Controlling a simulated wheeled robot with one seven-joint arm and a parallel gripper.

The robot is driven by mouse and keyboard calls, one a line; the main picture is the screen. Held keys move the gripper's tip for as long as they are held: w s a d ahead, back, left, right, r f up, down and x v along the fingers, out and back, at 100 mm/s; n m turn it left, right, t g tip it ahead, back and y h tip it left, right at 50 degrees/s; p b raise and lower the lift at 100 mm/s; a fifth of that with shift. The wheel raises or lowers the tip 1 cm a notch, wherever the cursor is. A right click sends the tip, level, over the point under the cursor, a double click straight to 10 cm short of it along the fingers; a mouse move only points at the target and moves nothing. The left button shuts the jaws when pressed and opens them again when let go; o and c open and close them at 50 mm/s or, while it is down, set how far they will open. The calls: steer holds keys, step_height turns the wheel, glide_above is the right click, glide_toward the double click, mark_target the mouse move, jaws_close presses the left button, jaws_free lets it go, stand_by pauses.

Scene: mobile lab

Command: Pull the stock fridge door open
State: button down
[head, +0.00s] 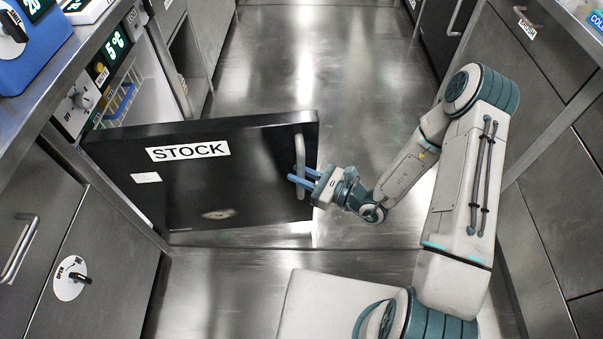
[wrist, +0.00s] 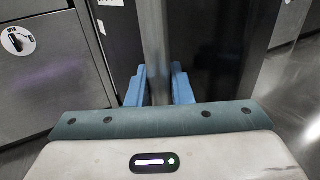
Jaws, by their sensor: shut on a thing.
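The stock fridge door (head: 240,170) is a black panel with a white STOCK label. In the head view it stands swung well out into the aisle, with the fridge opening showing behind it at the left. Its vertical metal handle (head: 300,160) is near the door's free edge. My gripper (head: 303,176) has its blue fingers shut around the handle. In the wrist view the grey handle bar (wrist: 155,45) rises between the blue fingers (wrist: 158,88), with the dark door (wrist: 225,50) just beyond it.
The fridge interior (head: 130,95) shows a blue-edged basket. A control panel (head: 85,95) with a knob and a 5°C display is beside it. Steel cabinets line both sides; a left one has a round latch plate (head: 70,278). The aisle floor (head: 300,60) beyond the door is clear.

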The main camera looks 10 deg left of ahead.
steer(key=shift+s+a+r, duration=0.1)
steer(key=shift+s+a, duration=0.1)
steer(key=c, duration=1.3)
jaws_free()
steer(key=shift+a, duration=0.1)
steer(key=shift+c, duration=0.2)
steer(key=shift+w+d, duration=0.15)
steer(key=shift+d, duration=0.05)
steer(key=p+v, duration=0.2)
steer(key=v, duration=1.1)
steer(key=shift+d+p, duration=0.4)
